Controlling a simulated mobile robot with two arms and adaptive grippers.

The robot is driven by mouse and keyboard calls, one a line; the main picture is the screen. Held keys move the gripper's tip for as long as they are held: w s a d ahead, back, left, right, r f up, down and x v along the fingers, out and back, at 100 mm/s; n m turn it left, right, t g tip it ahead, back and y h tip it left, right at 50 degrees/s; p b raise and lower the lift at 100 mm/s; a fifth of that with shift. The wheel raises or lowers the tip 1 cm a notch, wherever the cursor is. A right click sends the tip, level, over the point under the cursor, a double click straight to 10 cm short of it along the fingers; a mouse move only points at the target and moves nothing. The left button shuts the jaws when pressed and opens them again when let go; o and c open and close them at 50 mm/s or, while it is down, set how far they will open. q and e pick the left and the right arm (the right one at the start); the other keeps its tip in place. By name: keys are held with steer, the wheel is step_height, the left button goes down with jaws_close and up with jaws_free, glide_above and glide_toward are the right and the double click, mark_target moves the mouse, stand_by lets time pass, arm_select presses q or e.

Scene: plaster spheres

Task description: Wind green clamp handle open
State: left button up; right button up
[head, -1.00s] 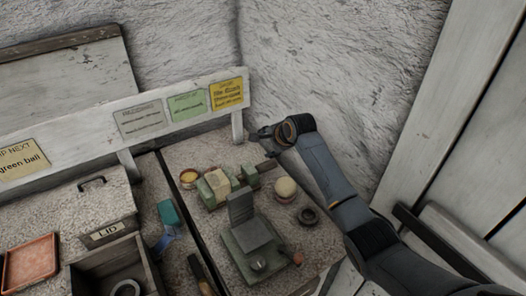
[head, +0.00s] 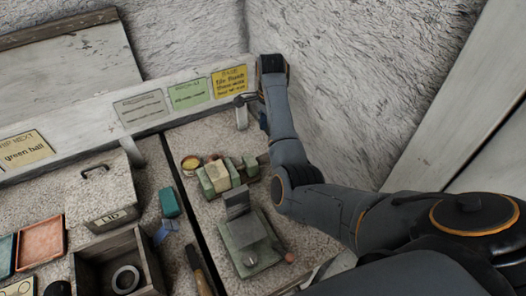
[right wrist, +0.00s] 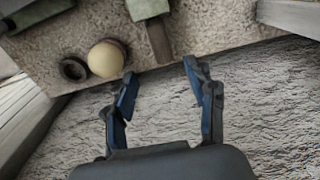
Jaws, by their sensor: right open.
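The green clamp (head: 241,171) sits at the back of the right bench, with a pale yellowish block (head: 219,177) in it. In the right wrist view a green part of the clamp (right wrist: 147,7) shows at the top edge, and its brown bar handle (right wrist: 159,42) points down toward my jaws. My right gripper (right wrist: 160,72) is open and empty, its fingertips spread to either side of the handle's end without visible contact. In the head view my right gripper (head: 248,99) is small, near the yellow card, and my arm covers part of the bench. My left gripper is out of view.
A pale ball (right wrist: 106,58) and a dark ring (right wrist: 73,70) lie left of the handle in the right wrist view. A grey-green stand (head: 248,240) is in front of the clamp. A card rail (head: 75,141) and a rough wall (head: 340,90) bound the back.

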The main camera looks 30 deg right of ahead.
mark_target(266, 158)
step_height(266, 158, down, 11)
steer(key=shift+w+f+p, duration=0.1)
steer(key=shift+p, duration=0.55)
steer(key=shift+f, duration=0.45)
steer(key=c, duration=1.2)
steer(key=t+p, duration=0.1)
steer(key=p, duration=0.1)
steer(key=t+p, duration=0.1)
steer(key=p, duration=0.1)
steer(key=shift+s+r, duration=0.25)
jaws_close()
steer(key=shift+f+t+p, duration=0.1)
steer(key=shift+t+p, duration=0.2)
steer(key=shift+p, duration=0.1)
steer(key=shift+s+f+t+p, duration=0.1)
steer(key=shift+f+t+p, duration=0.15)
steer(key=shift+t, duration=0.55)
steer(key=shift+o, duration=0.2)
jaws_free()
steer(key=shift+s+f+t, duration=0.1)
steer(key=shift+s+t, duration=0.05)
steer(key=shift+t, duration=1.25)
